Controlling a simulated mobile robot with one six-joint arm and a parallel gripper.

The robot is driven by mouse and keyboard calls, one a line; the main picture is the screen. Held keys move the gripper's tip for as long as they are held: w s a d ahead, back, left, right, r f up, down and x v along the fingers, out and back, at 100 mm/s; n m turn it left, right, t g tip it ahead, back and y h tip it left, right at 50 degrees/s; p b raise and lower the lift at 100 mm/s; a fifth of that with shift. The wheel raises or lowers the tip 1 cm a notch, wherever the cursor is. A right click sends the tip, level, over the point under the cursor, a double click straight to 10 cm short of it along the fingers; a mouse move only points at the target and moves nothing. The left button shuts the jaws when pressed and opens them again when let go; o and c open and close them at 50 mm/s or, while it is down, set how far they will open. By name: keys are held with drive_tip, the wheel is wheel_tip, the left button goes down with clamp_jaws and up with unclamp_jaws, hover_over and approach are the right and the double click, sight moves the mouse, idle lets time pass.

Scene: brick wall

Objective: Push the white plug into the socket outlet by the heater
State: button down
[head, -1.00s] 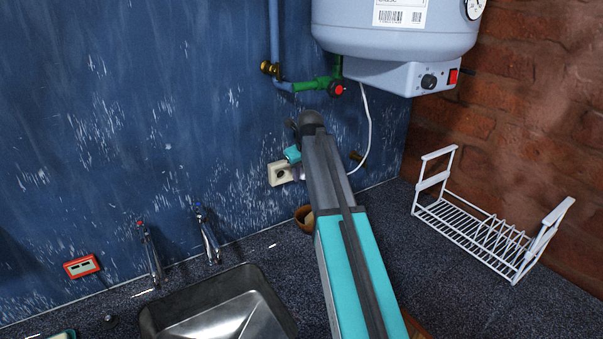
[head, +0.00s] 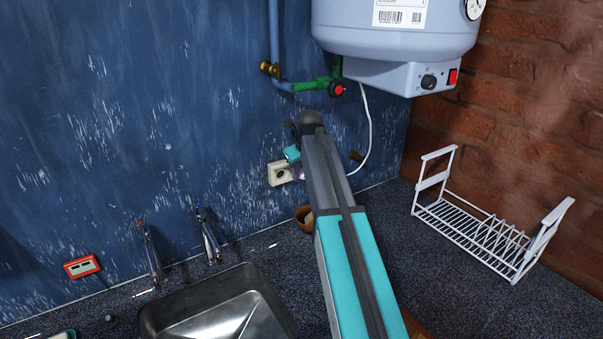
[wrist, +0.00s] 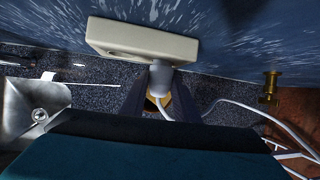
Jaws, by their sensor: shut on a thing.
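The cream socket outlet (head: 279,174) is on the blue wall below the heater (head: 395,35). Its left opening shows; its right part is hidden by my arm. In the wrist view the outlet (wrist: 140,38) spans the top middle. The white plug (wrist: 160,76) is at the outlet's right half, its front end against or very close to the face; I cannot tell how deep it sits. My gripper (wrist: 160,93) is shut on the plug, with a dark finger on each side. The white cord (wrist: 232,102) runs off to the right. In the head view my arm hides the fingers.
A brown bowl (head: 304,214) stands on the counter below the outlet. A white dish rack (head: 478,240) is at right, a sink (head: 225,310) with two taps at left. A green valve pipe (head: 312,85) is above my arm. A red wall fitting (head: 82,266) is far left.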

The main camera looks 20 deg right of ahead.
drive_tip(key=shift+w+a, duration=0.1)
drive_tip(key=shift+w, duration=0.35)
drive_tip(key=c, duration=1.3)
unclamp_jaws()
drive_tip(key=shift+s+r, duration=0.1)
drive_tip(key=shift+b+v, duration=1.3)
drive_tip(key=shift+v, duration=2.35)
drive_tip(key=shift+s, duration=0.1)
